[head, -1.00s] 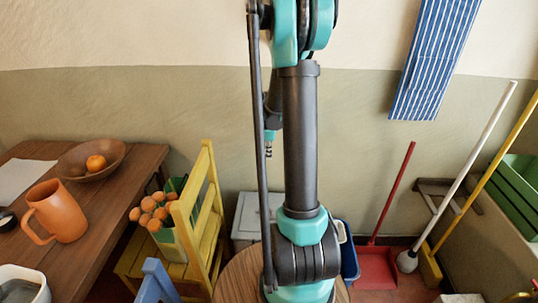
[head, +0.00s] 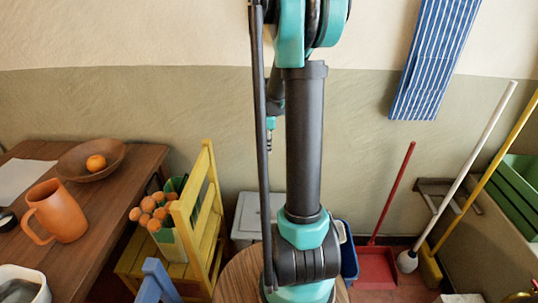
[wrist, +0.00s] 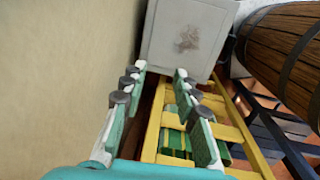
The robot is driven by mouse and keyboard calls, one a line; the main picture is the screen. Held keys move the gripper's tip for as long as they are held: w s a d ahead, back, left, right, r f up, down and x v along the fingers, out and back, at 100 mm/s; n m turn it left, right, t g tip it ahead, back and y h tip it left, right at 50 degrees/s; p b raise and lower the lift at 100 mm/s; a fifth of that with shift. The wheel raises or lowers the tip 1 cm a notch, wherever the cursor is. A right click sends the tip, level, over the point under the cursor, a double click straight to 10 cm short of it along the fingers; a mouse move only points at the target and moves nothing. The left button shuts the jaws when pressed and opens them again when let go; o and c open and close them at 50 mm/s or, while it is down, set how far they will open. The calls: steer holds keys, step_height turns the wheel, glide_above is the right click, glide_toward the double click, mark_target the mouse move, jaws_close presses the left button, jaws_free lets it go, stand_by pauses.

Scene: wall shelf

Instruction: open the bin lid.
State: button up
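The pale grey bin (head: 247,212) stands on the floor against the wall, partly hidden behind my arm in the head view. Its lid looks shut there. In the wrist view a pale grey, smudged flat panel (wrist: 188,32), which looks like the bin, lies beyond my fingertips. My gripper (wrist: 160,72) is open, with its two fingers wide apart and nothing between them. It points toward the bin and does not appear to touch it. The gripper is not clearly visible in the head view.
A yellow chair (head: 210,205) stands left of the bin and shows under my fingers in the wrist view (wrist: 155,125). A wooden barrel (wrist: 285,45) is at the right there. A blue container (head: 348,255) and red dustpan (head: 376,268) stand right of my arm.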

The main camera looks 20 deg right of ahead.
step_height(320, 180, up, 7)
steer(key=shift+s+a, duration=0.15)
steer(key=shift+s, duration=0.2)
steer(key=shift+f, duration=0.25)
